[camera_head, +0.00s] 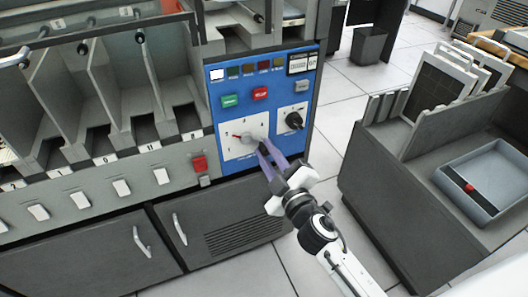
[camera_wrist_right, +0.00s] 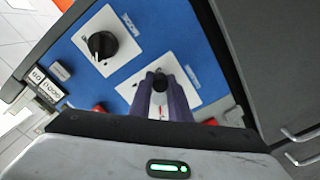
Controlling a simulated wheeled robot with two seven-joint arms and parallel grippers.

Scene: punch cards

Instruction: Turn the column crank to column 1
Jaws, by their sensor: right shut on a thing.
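The column crank (camera_head: 247,138) sits on a white square dial plate (camera_head: 230,150) with printed numbers, on the blue control panel (camera_head: 216,116) of the grey machine. A red pointer shows at the left of the crank's hub. My right gripper (camera_head: 265,147) reaches the dial from the lower right, with its purple fingers shut on the crank's dark knob (camera_wrist_right: 160,82). The fingers hide part of the dial, and the digits are too small to read surely. My left gripper is in neither view.
A black rotary knob (camera_head: 294,120) sits right of the dial, with green (camera_head: 230,101) and red (camera_head: 260,94) buttons above. A red switch (camera_head: 199,163) is at the lower left. A grey desk (camera_head: 385,190) with a blue-grey tray (camera_head: 464,208) stands at right, across open floor.

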